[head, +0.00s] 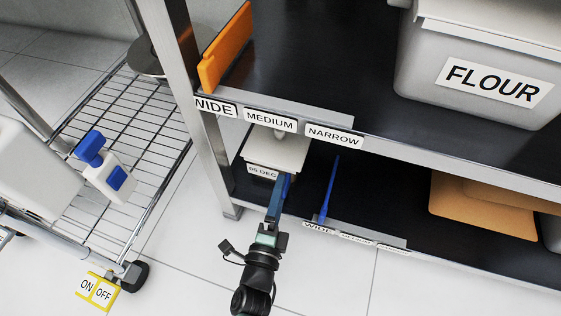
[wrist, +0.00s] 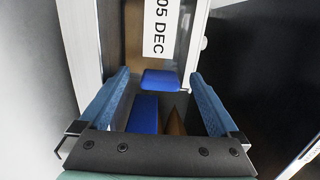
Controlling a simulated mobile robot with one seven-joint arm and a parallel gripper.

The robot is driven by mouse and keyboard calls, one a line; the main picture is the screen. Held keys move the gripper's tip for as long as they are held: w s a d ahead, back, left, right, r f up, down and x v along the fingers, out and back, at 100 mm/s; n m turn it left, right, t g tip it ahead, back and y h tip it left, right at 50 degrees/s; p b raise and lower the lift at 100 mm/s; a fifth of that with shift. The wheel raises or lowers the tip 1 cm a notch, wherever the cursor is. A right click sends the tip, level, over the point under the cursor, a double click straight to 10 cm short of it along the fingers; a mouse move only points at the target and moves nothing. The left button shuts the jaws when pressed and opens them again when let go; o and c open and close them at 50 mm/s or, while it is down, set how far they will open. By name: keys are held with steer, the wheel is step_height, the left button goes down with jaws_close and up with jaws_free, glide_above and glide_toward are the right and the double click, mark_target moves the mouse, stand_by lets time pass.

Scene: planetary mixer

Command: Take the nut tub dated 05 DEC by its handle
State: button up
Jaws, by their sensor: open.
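The pale nut tub (head: 285,150) labelled 05 DEC stands on the lower shelf, at its left end, partly under the upper shelf. Its label (wrist: 160,28) fills the top middle of the wrist view, turned on its side. My gripper (head: 284,183) is at the tub's front, just below the label in the head view. In the wrist view my gripper (wrist: 161,78) is open, with bright blue pieces showing between its fingers. I cannot tell whether these are the handle, or whether the fingers touch anything. The handle is not clear in the head view.
A thin blue upright divider (head: 330,190) stands right of my gripper on the lower shelf (head: 385,205). The upper shelf edge (head: 350,122) overhangs the tub. A metal post (head: 190,90) stands left. A FLOUR bin (head: 480,75) sits above right. A wire cart (head: 135,130) is left.

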steer(key=shift+w+d, duration=0.1)
steer(key=shift+w, duration=0.4)
jaws_close()
steer(key=shift+r, duration=0.25)
